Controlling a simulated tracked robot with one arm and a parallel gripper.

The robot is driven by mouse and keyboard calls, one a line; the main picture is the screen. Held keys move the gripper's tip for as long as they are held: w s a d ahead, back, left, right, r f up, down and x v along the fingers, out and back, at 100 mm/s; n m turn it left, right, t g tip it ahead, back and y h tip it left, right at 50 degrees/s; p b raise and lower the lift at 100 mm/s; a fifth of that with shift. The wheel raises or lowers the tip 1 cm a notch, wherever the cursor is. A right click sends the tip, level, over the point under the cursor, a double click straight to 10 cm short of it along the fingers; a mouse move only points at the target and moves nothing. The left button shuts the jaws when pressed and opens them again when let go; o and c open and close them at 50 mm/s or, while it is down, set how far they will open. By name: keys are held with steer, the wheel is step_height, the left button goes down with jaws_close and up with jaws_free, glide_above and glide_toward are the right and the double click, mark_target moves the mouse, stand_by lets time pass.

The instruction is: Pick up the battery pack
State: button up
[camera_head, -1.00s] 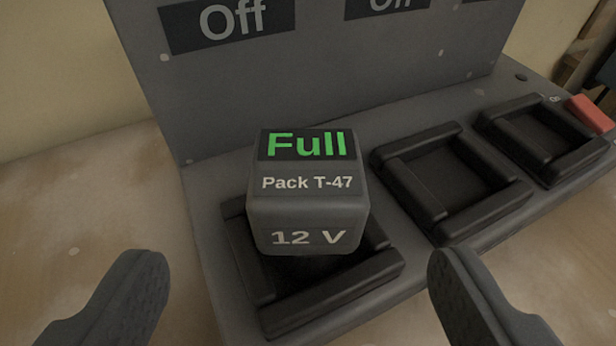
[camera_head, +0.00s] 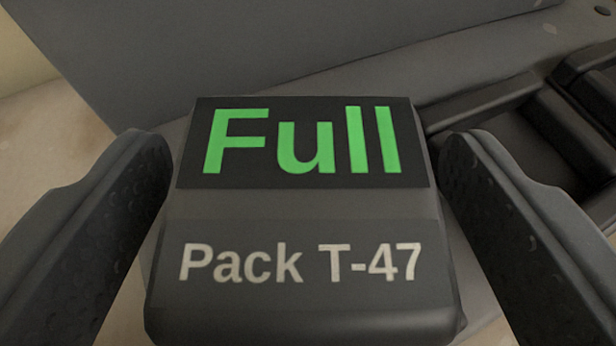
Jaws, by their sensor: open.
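The battery pack (camera_head: 303,210) is a dark grey block in the middle of the view, close to the camera. Its top reads "Full" in green on black and "Pack T-47" in white below. My gripper (camera_head: 305,165) is open, with one dark finger on each side of the pack. The left finger is beside the pack's left edge and the right finger beside its right edge, with narrow gaps near the fingertips. The pack's lower front and the slot under it are hidden.
The grey charger (camera_head: 300,45) rises as a panel behind the pack. An empty black slot (camera_head: 490,105) lies to the right, partly behind the right finger. Some pale surface (camera_head: 60,130) shows at the left.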

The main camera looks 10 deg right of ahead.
steer(key=c, duration=1.4)
steer(key=shift+r, duration=0.1)
